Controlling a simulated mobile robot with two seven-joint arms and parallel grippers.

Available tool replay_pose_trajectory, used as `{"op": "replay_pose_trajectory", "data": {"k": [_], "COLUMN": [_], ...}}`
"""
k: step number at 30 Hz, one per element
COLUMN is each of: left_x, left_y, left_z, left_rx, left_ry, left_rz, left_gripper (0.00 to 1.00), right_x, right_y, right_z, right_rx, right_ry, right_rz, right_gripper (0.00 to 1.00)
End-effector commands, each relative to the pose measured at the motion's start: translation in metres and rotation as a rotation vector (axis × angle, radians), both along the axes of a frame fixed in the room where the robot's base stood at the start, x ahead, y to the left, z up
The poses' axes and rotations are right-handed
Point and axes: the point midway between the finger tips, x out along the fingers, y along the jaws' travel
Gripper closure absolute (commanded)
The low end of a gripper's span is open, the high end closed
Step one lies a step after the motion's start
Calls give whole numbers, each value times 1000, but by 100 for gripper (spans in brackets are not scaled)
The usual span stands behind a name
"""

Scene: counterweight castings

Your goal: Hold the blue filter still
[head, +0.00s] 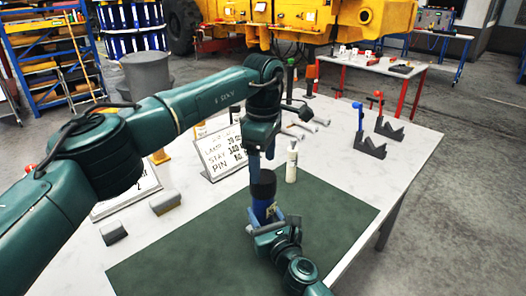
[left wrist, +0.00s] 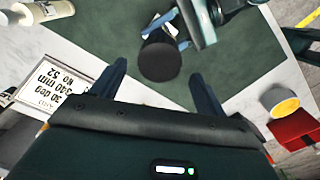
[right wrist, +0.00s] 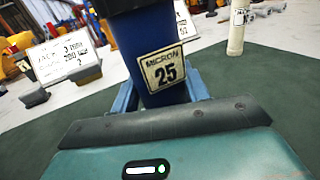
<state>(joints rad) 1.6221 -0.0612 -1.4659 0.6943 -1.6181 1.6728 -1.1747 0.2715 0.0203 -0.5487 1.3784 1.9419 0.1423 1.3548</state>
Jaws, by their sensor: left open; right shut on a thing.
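The blue filter (head: 258,207) stands upright over the green mat, with a black cap (head: 263,183) on top. In the right wrist view the blue filter (right wrist: 150,62) bears a label reading "MICRON 25". My right gripper (head: 267,222) is shut on its lower body, one finger on each side. My left gripper (head: 262,158) points down above the cap, open and empty. In the left wrist view the black cap (left wrist: 160,60) shows between and beyond the open left fingers, apart from them. The filter's bottom is hidden by my right gripper.
The green mat (head: 180,262) lies on a white table (head: 400,160). A white bottle (head: 292,163) stands close behind the filter. A lettered sign (head: 220,151), grey blocks (head: 165,203) and dark V-shaped stands (head: 370,147) stand around the mat. The mat's right side is clear.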

Motion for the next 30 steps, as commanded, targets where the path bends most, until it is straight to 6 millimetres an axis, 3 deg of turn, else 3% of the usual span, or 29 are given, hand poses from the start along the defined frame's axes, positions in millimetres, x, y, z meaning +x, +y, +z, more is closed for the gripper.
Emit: {"op": "replay_pose_trajectory", "data": {"k": [30], "left_x": [1], "left_y": [-1], "left_z": [13], "left_rx": [-5], "left_ry": [3], "left_rz": [2265], "left_gripper": [26], "right_x": [0], "right_y": [0], "right_z": [-1], "right_rx": [-1], "right_ry": [2], "right_rz": [0], "right_gripper": [100]}}
